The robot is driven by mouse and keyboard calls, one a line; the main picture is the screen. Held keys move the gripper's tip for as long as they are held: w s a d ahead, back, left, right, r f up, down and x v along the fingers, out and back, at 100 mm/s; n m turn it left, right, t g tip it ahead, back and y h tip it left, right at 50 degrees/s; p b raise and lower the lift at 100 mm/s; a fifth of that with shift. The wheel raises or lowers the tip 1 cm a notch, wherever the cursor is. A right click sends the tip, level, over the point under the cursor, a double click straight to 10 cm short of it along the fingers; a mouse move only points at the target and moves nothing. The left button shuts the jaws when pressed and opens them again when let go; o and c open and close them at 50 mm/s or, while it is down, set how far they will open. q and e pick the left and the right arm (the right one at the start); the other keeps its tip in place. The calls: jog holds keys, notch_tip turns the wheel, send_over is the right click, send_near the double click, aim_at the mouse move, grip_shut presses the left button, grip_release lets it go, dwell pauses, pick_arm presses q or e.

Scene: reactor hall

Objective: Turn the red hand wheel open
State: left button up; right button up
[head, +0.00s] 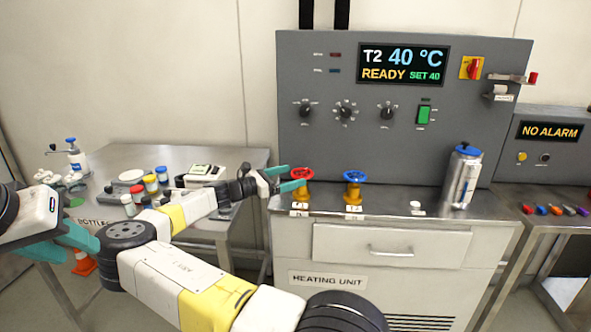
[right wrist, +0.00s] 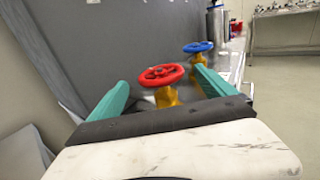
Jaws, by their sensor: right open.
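The red hand wheel (head: 302,174) sits on a yellow valve body at the left front of the heating unit's top. My right gripper (head: 291,177) is open, with its teal fingertips close to the wheel's left side in the head view. In the right wrist view, the red wheel (right wrist: 161,75) shows between the two spread fingers (right wrist: 160,78), with a gap on each side. I cannot tell whether a finger touches the rim. My left gripper (head: 72,238) is at the far left, away from the wheel. Its fingers are partly seen, and their opening is unclear.
A blue hand wheel (head: 354,177) on a yellow valve stands right of the red one. A steel flask (head: 461,178) is further right. The grey control panel (head: 300,72) rises behind. A side table (head: 225,163) with bottles and instruments stands left.

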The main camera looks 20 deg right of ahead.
aim_at(312, 171)
jog(key=d, duration=0.7)
jog(key=shift+w+d, duration=0.2)
jog(key=shift+d, duration=0.2)
jog(key=c, duration=1.4)
jog(key=shift+o, duration=0.2)
jog(key=shift+t, duration=0.3)
